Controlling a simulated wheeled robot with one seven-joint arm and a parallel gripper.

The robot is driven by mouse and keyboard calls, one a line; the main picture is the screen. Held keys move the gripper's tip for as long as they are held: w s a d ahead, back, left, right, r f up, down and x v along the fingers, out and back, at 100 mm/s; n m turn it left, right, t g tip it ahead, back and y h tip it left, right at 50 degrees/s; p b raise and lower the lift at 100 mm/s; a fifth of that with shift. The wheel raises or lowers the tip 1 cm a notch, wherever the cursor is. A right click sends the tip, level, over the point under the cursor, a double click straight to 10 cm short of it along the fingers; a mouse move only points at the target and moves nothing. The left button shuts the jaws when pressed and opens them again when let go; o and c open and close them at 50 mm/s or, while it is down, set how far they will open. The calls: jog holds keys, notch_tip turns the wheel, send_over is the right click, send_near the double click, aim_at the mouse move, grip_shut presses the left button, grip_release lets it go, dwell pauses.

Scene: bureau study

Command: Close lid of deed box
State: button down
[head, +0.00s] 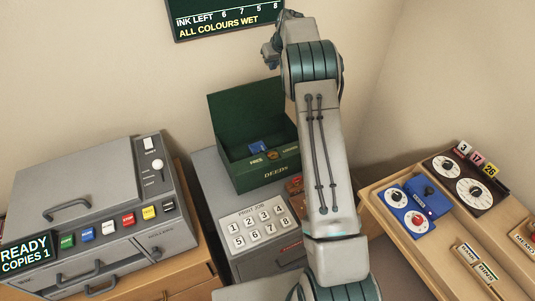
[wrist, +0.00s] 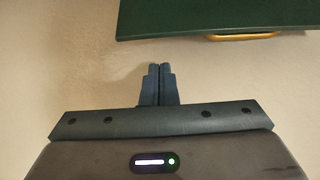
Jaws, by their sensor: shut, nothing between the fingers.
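The green deed box (head: 266,174) stands on a grey cabinet in the head view. Its lid (head: 242,112) is open and stands up at the back. A small blue item (head: 258,147) and a few other small things lie inside. My gripper (head: 268,58) is above and behind the raised lid, near the wall, apart from it as far as I can see. In the wrist view, my gripper's fingers (wrist: 159,69) are together and empty. A green panel, likely the lid (wrist: 215,18), shows at the upper right with a brass strip (wrist: 243,36) on its lower edge.
A grey copying machine (head: 92,212) stands at the left. A button panel (head: 258,227) lies in front of the box. A wooden desk (head: 425,255) with dials and labels is at the right. A wall sign (head: 225,18) hangs left of my gripper.

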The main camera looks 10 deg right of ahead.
jog(key=shift+f, duration=0.1)
notch_tip(320, 180, down, 6)
jog(key=b, duration=0.4)
jog(key=shift+s+r, duration=0.1)
jog(key=shift+r, duration=0.15)
jog(key=b, duration=0.5)
send_near(274, 78)
jog(key=shift+s+d+f, duration=0.8)
jog(key=shift+s+f, duration=0.8)
jog(key=shift+f, duration=0.2)
jog(key=shift+f, duration=0.1)
dwell(0.9)
